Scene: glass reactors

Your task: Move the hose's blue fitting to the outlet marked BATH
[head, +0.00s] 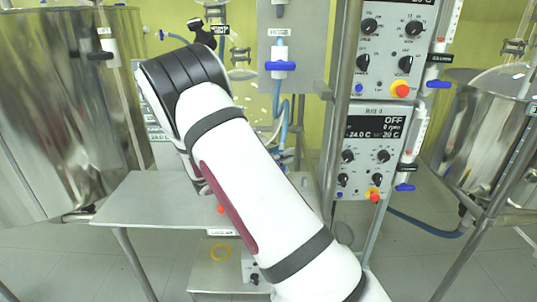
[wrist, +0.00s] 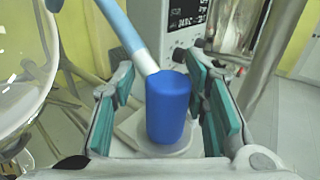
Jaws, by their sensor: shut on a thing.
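The blue fitting (wrist: 167,108) is a plain blue cylinder, upright in the middle of the wrist view. The light blue hose (wrist: 121,27) runs from the upper left to a pale end piece at its top. My gripper (wrist: 164,112), with teal pads, is shut on the fitting. In the head view my arm hides the gripper and fitting. A white outlet with a blue handle (head: 280,66) hangs on the grey panel, a light blue hose (head: 276,98) below it. Its label is too small to read, and I cannot tell which outlet is marked BATH.
A large steel vessel (head: 60,110) stands at the left, another (head: 475,135) at the right. Control boxes (head: 375,148) with knobs and red buttons hang right of a metal post (head: 342,110). A grey table (head: 140,198) lies below my arm. Clear glass (wrist: 25,60) is close at the wrist view's left.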

